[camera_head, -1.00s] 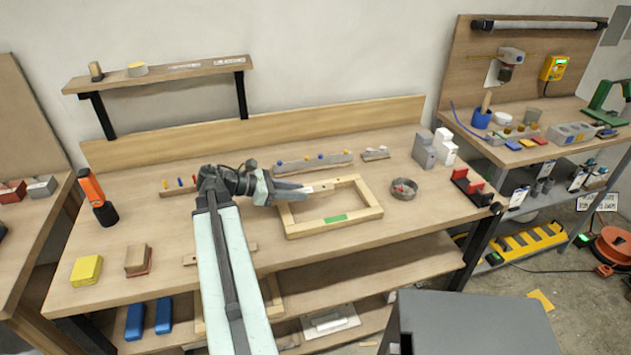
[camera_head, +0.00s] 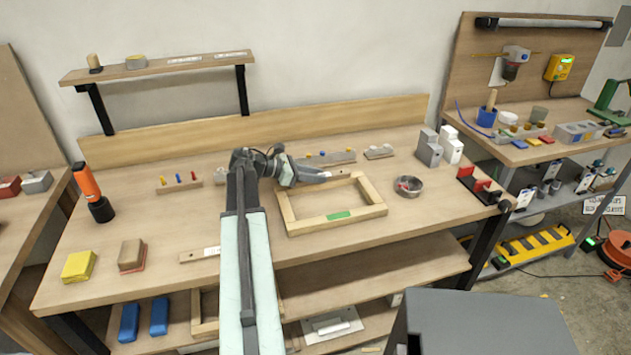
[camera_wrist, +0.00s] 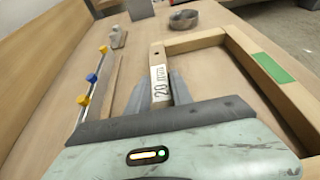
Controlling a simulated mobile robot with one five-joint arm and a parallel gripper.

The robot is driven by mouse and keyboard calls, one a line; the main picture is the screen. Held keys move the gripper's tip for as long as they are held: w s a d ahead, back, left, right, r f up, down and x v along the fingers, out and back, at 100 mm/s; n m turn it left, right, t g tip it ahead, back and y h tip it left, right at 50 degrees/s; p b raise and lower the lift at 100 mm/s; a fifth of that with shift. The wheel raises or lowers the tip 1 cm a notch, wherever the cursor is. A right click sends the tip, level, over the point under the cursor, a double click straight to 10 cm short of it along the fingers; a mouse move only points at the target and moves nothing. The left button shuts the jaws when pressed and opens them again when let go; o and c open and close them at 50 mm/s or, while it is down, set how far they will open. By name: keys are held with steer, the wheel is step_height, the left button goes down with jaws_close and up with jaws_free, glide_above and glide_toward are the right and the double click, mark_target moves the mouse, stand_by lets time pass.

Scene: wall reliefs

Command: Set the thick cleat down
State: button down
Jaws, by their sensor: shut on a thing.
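My gripper (camera_head: 318,177) is shut on the thick cleat, a pale wooden bar with a white "20 mm" label. The cleat (camera_wrist: 158,72) points away between the two grey fingers in the wrist view. In the head view only a small end of it shows past the fingers, by the back rail of a wooden frame (camera_head: 309,225). In the wrist view the frame (camera_wrist: 240,45) is just right of the cleat. I cannot tell whether the cleat touches the bench (camera_head: 235,285) or the frame.
Strips with coloured pegs (camera_head: 180,183) lie at the bench's back; one (camera_wrist: 92,78) is left of my gripper. A labelled flat strip (camera_head: 200,255) lies at the front left.

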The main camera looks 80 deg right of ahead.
steer(key=shift+r, duration=0.15)
steer(key=c, duration=1.5)
jaws_free()
steer(key=shift+f, duration=0.25)
steer(key=shift+c, duration=0.2)
steer(key=o, duration=0.4)
steer(key=shift+r, duration=0.1)
